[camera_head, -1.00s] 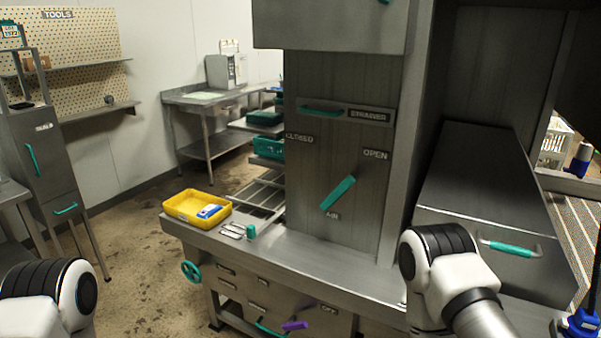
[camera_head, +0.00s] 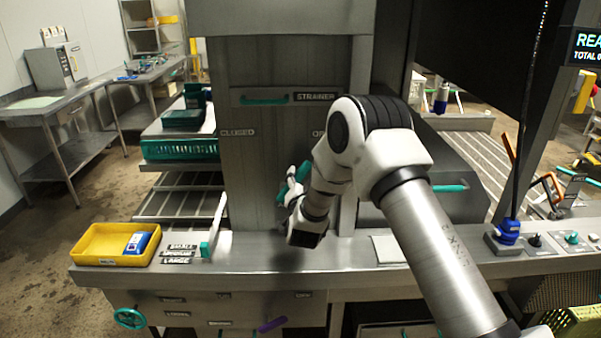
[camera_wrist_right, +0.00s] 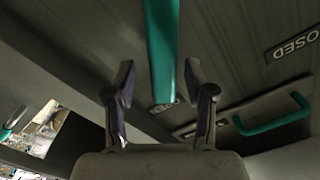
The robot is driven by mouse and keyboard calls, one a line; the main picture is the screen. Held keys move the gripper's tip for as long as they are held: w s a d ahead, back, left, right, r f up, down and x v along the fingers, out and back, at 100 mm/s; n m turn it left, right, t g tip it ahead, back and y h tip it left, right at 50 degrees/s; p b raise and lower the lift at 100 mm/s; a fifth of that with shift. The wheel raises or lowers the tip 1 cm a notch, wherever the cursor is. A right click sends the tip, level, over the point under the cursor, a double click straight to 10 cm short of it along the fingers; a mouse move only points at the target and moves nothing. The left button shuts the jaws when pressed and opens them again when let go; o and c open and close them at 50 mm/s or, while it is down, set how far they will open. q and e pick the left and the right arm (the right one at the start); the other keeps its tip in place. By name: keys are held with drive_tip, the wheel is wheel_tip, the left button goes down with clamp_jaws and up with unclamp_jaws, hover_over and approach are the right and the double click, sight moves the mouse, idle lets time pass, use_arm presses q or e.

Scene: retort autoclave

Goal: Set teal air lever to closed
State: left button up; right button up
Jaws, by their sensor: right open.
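The teal air lever (camera_head: 305,170) is on the grey upright panel, mostly hidden behind my right arm in the head view. The visible teal leans toward the partly covered OPEN label (camera_head: 318,133); the CLOSED label (camera_head: 237,132) is to the left. My right gripper (camera_head: 291,184) is at the lever. In the right wrist view the lever (camera_wrist_right: 162,45) runs down between the two spread fingers of the open right gripper (camera_wrist_right: 158,80), with gaps on both sides. I cannot tell whether either finger touches it. My left gripper is out of view.
A teal strainer handle (camera_head: 264,100) is above the lever. A yellow tray (camera_head: 88,246) with a blue-and-white item stands on the counter (camera_head: 250,252) at left. A teal handle (camera_head: 450,188) on a grey box is to the right.

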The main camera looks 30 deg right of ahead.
drive_tip(key=shift+w+d, duration=0.25)
drive_tip(key=shift+w, duration=0.75)
drive_tip(key=shift+s+d, duration=0.1)
drive_tip(key=shift+c, duration=0.7)
clamp_jaws()
